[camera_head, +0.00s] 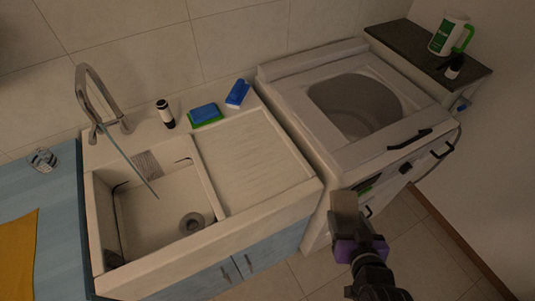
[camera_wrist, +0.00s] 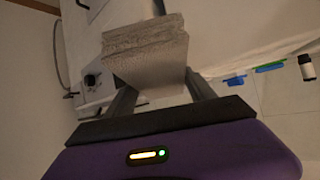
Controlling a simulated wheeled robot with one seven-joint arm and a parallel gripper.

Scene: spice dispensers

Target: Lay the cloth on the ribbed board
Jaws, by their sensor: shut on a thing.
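The ribbed board (camera_head: 258,165) is the pale draining side of the sink unit, right of the basin in the head view. Its surface is bare. My gripper (camera_head: 347,232) is in front of the washing machine, to the right of the board and apart from it in the picture. It is shut on a grey-beige cloth (camera_head: 344,205), which stands up beyond the fingers. In the wrist view the cloth (camera_wrist: 148,50) looks folded in layers, between the two fingers (camera_wrist: 160,92), and hides part of what lies behind it.
The basin (camera_head: 160,212) with a tap (camera_head: 90,85) lies left of the board. A blue-green sponge (camera_head: 204,114), a blue brush (camera_head: 238,93) and a dark bottle (camera_head: 165,113) stand along the back ledge. The open-topped washing machine (camera_head: 290,72) is right of the board.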

